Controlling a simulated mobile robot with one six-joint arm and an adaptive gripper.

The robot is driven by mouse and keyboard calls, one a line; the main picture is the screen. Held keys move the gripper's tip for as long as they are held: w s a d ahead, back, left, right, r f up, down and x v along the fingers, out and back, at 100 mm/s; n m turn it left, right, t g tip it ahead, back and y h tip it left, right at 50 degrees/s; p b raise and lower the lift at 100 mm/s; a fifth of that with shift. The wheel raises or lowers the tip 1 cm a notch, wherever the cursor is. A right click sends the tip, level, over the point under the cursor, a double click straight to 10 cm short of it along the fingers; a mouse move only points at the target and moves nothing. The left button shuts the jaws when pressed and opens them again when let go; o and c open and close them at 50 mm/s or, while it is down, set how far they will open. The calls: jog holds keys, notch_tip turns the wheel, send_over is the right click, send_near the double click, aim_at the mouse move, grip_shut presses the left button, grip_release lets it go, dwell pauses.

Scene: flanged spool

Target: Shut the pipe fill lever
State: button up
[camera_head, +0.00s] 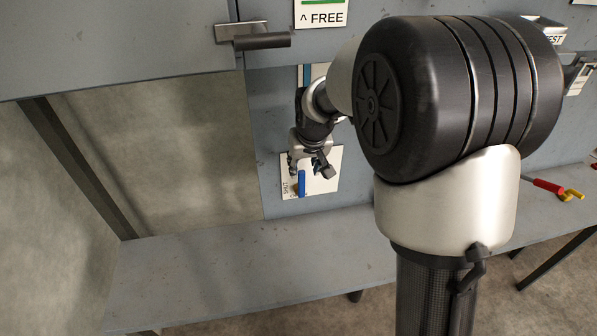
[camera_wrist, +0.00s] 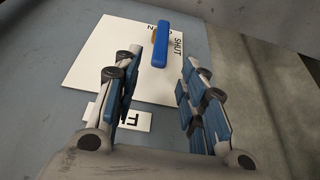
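The blue fill lever (camera_head: 301,184) stands out from a white plate (camera_head: 291,192) on the grey panel, under my gripper (camera_head: 312,163). In the wrist view the lever (camera_wrist: 160,46) runs up and down the picture beside the word SHUT on the plate (camera_wrist: 105,65). The plate's other word is partly hidden. My gripper (camera_wrist: 163,60) is open. Its fingers lie either side of the lever's lower end in the picture, with visible gaps. I cannot tell how deep the lever is between them.
A grey bench (camera_head: 240,262) runs below the panel. A small white label (camera_wrist: 130,119), partly covered by a finger, is beside the plate. A latch handle (camera_head: 262,40) juts out at upper left. A red-handled tool (camera_head: 548,187) lies on the bench at right.

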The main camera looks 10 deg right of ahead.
aim_at(302, 175)
jog(key=b+x, duration=0.1)
jog(key=x, duration=0.8)
jog(key=shift+c, duration=0.3)
grip_shut()
